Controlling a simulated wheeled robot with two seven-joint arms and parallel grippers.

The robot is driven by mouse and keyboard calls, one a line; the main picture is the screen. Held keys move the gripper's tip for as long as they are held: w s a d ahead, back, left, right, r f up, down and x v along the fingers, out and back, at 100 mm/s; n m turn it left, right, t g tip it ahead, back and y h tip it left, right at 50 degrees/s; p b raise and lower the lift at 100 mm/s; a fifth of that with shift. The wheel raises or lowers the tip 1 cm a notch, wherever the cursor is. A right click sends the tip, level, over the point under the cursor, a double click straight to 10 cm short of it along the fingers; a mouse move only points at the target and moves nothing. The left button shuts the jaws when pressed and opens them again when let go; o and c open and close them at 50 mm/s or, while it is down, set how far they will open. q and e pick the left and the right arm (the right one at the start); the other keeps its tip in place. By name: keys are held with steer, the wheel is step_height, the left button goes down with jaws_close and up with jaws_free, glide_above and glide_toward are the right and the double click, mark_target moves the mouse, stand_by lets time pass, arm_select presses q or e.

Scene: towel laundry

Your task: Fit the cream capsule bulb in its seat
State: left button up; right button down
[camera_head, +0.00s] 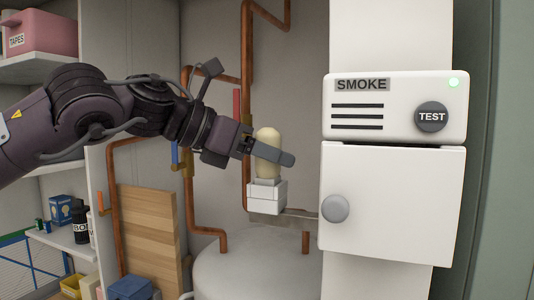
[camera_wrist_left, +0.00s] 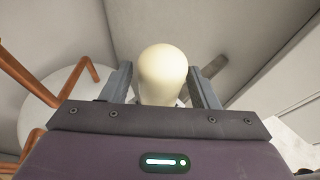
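The cream capsule bulb (camera_head: 268,138) stands upright, its lower end at a small white block-shaped seat (camera_head: 267,198). How deep it sits in the seat I cannot tell. My left gripper (camera_head: 278,154) reaches in from the left at the bulb's mid-height, one finger crossing in front of it and the other mostly hidden. In the left wrist view the bulb (camera_wrist_left: 162,72) lies between the two fingers of the left gripper (camera_wrist_left: 160,82). Narrow gaps show beside it, so the gripper looks open around it. My right gripper is not in view.
A white smoke unit (camera_head: 395,105) with a TEST button and a knobbed door (camera_head: 400,200) stands close on the right. Copper pipes (camera_head: 246,100) run behind the bulb. A pale tank (camera_head: 255,265) is below. Shelves with boxes (camera_head: 62,209) are at left.

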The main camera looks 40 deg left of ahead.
arm_select(q)
steer(key=shift+o, duration=0.5)
steer(key=shift+s+a+b, duration=0.25)
steer(key=shift+b, duration=0.1)
steer(key=b+v, duration=0.3)
steer(key=v, duration=0.4)
steer(key=shift+r, duration=0.1)
